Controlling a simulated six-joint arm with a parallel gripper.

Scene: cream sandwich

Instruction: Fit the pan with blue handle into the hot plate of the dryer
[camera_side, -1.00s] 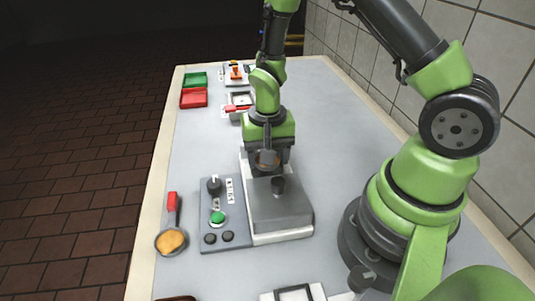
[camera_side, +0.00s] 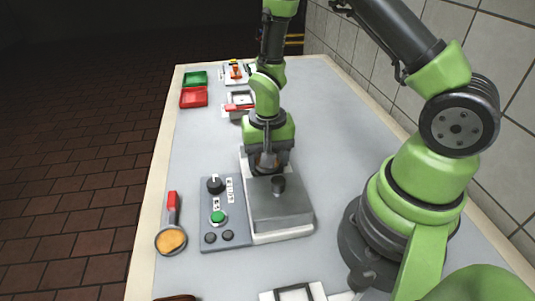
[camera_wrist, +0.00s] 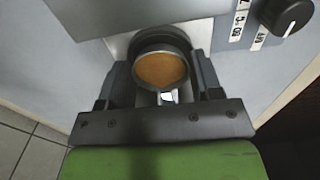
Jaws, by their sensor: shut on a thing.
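My gripper (camera_side: 266,160) is shut on a small round pan (camera_wrist: 160,70) with brown filling, which sits between the two fingers in the wrist view. The pan's handle is mostly hidden, and I see no blue on it. The dryer (camera_side: 280,212) is a grey box with a black knob on top and a control panel (camera_side: 240,240) on its left. My gripper and the pan are at the dryer's far end. The hot plate is hidden in the side view; I cannot tell whether the pan touches it.
A red-handled pan (camera_side: 171,240) with orange filling lies left of the panel. Red (camera_side: 194,97) and green (camera_side: 194,79) trays stand at the far left. A white-framed device (camera_side: 295,294) is at the front edge.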

